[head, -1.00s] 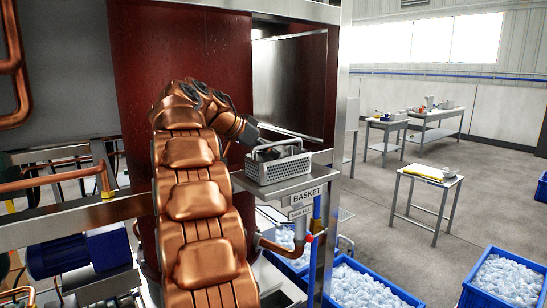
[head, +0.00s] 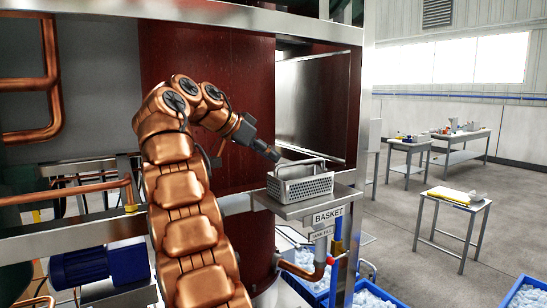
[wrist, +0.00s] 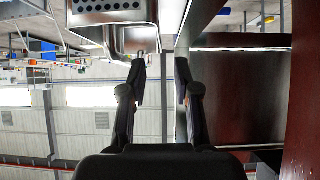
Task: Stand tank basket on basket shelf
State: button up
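The tank basket (head: 304,187) is a grey metal box with slotted sides and a raised handle. It stands upright on the basket shelf (head: 345,193), a metal ledge above a sign reading BASKET (head: 328,215). My gripper (head: 274,154) is above and to the left of the basket, apart from its handle in the head view. In the wrist view, the two fingers (wrist: 159,82) are spread with nothing clearly held between them. Part of the perforated basket (wrist: 108,6) shows at the top of that view.
A dark red panel (head: 205,75) and a metal-framed opening (head: 310,105) stand behind the shelf. Blue bins of ice (head: 372,298) sit below right. A small table (head: 455,198) and workbenches (head: 462,142) stand farther right, with open floor between.

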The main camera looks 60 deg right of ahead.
jog(key=shift+w+a+r, duration=0.15)
jog(key=shift+a, duration=0.05)
jog(key=w+a+f+n+t+y, duration=0.1)
jog(key=w+a+f+n+t, duration=0.15)
jog(key=a+f+n, duration=0.65)
jog(key=w+a+f+n+t+y, duration=0.2)
jog(key=w+a+f+n, duration=0.3)
jog(key=a, duration=0.8)
jog(key=s+a+f+n+y, duration=0.3)
jog(key=s+a+f+n, duration=0.2)
jog(key=s+a+f, duration=0.6)
jog(key=s+a+f+n+y, duration=0.3)
jog(key=s+a+f+n, duration=0.2)
jog(key=s+a+f, duration=0.5)
jog(key=a+f+g, duration=0.1)
jog(key=a, duration=0.5)
jog(key=shift+s+a, duration=0.2)
jog(key=shift+s, duration=0.2)
